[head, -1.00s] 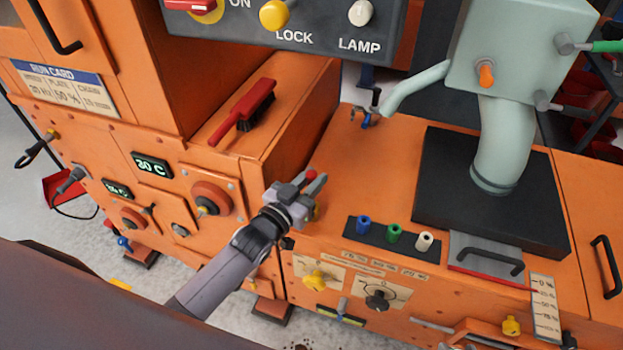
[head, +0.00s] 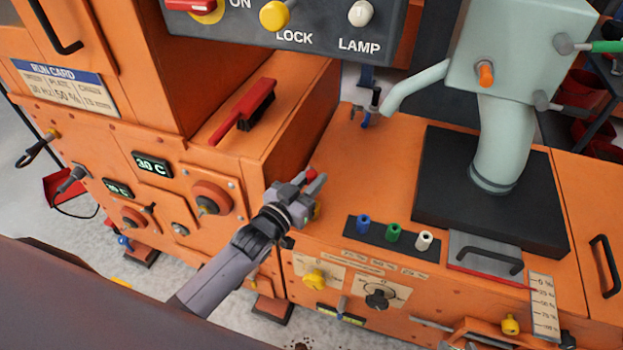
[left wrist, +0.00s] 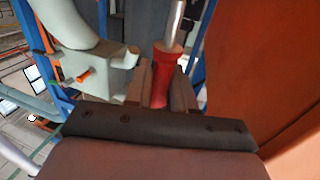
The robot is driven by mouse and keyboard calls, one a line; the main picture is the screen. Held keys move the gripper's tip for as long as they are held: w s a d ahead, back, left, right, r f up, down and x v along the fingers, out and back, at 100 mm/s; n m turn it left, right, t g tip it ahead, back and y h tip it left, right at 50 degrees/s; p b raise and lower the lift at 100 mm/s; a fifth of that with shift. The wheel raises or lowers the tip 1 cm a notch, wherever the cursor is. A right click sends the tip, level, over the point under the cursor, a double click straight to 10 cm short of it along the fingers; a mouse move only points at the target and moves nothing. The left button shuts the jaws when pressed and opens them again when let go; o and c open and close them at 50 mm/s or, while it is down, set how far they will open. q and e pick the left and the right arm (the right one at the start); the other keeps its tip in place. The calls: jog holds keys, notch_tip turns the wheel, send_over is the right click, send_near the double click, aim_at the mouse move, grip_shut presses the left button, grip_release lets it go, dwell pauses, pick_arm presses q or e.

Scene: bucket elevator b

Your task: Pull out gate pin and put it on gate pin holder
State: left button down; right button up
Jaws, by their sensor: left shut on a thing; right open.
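My left gripper (head: 314,182) is above the orange cabinet top, near its left front edge. It is shut on a red part, which shows as a small red end (head: 311,173) between the fingers in the head view. In the left wrist view the fingers (left wrist: 155,82) close on a red flared grip (left wrist: 166,68) with a bare metal rod (left wrist: 180,22) running up from it. It looks like the gate pin. A dark strip (head: 350,228) with blue, green and white upright pieces may be the gate pin holder; I cannot tell for sure. My right gripper is not in view.
A grey-green spout housing (head: 510,55) stands on a black plate to the right. A red brush (head: 243,110) lies on the ledge at left. A control panel (head: 300,28) hangs above. Orange top (head: 350,165) between gripper and spout is clear.

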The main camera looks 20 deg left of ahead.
pick_arm(q)
jog(key=shift+f+b, duration=1.8)
jog(key=shift+f, duration=0.5)
jog(key=c, duration=0.9)
grip_release()
jog(key=shift+s, duration=0.1)
jog(key=p+v, duration=0.1)
jog(key=v, duration=0.4)
jog(key=shift+s+a+r, duration=0.1)
jog(key=shift+s+a, duration=0.05)
jog(key=shift+s, duration=0.05)
jog(key=shift+s+a+p, duration=0.2)
jog(key=shift+s+p, duration=0.15)
jog(key=shift+s, duration=0.35)
